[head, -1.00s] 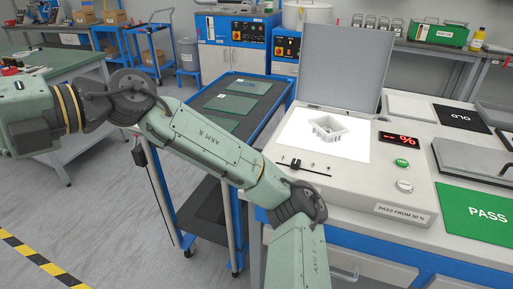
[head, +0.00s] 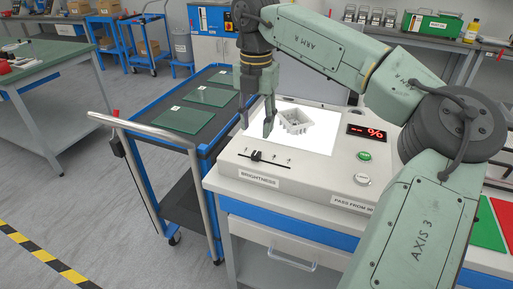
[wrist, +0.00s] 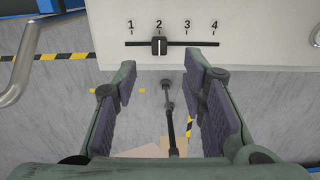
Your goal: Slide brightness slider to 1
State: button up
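The brightness slider (head: 257,156) is a black knob on a thin dark track at the front of the pale sorter box, above a BRIGHTNESS label (head: 258,176). In the wrist view the slider knob (wrist: 159,46) stands at the number 2 on a scale from 1 to 4. My gripper (head: 257,127) points down over the box, near the slider and the lit panel. In the wrist view my gripper (wrist: 160,75) is open and empty, with the knob beyond the gap between its fingers. I see no contact with the knob.
A red display (head: 367,132), a green button (head: 365,156) and a pale button (head: 362,180) are to the right. A cart with a metal handle (head: 150,133) stands at the left.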

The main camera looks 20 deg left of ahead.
aim_at(256, 153)
notch_tip(256, 153, down, 8)
jog(key=shift+f+p, duration=0.2)
jog(key=shift+p, duration=0.5)
jog(key=shift+c, duration=0.5)
grip_shut()
